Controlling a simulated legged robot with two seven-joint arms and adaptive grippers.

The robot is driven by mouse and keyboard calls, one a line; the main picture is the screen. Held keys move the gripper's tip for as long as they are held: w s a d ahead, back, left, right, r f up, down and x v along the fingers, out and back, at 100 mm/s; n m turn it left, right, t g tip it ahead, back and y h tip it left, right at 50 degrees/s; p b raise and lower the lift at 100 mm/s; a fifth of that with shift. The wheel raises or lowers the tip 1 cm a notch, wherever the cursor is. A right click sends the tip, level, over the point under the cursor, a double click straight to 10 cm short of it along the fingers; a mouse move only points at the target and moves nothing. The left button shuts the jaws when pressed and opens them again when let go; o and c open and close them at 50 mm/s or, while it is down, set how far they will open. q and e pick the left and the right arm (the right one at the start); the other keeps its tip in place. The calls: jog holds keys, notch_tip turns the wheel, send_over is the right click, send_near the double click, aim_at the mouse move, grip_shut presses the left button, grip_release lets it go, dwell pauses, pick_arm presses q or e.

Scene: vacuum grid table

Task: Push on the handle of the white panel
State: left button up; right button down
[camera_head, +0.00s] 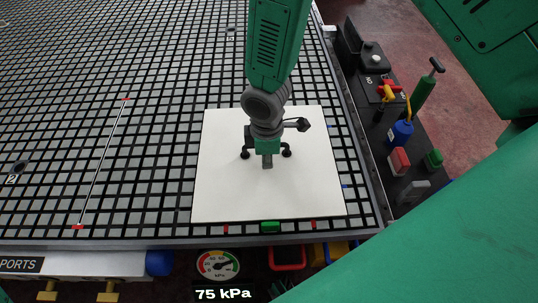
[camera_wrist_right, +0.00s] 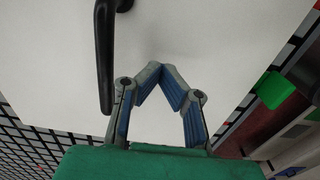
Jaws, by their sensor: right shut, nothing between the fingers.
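The white panel (camera_head: 220,190) lies flat on the grid table and also fills much of the right wrist view (camera_wrist_right: 210,40). Its black handle shows as two dark ends (camera_head: 245,154) on either side of my right gripper (camera_head: 267,163), which hides the middle. In the right wrist view the black handle (camera_wrist_right: 104,60) stands at the upper left, beside the fingers. My right gripper (camera_wrist_right: 160,70) is shut and empty, its blue-padded fingers meeting at the tips over the panel. I cannot tell whether it touches the handle. My left gripper is not in view.
The black grid table (camera_head: 60,110) has free room left of the panel. A green block (camera_head: 270,227) sits at its front edge, above a gauge (camera_head: 218,265) and a 75 kPa readout. A dark side shelf (camera_head: 385,130) with several tools and coloured parts runs along the right.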

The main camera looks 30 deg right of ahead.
jog(key=shift+s+a, duration=0.25)
jog(key=shift+s, duration=0.15)
jog(key=shift+r, duration=0.15)
jog(key=shift+a+r+p, duration=0.1)
jog(key=shift+r+p, duration=0.55)
jog(key=shift+p, duration=0.1)
notch_tip(320, 180, up, 4)
jog(key=p, duration=0.4)
jog(key=shift+r, duration=0.15)
notch_tip(320, 180, up, 2)
jog(key=shift+r+p, duration=0.1)
jog(key=shift+p, duration=0.75)
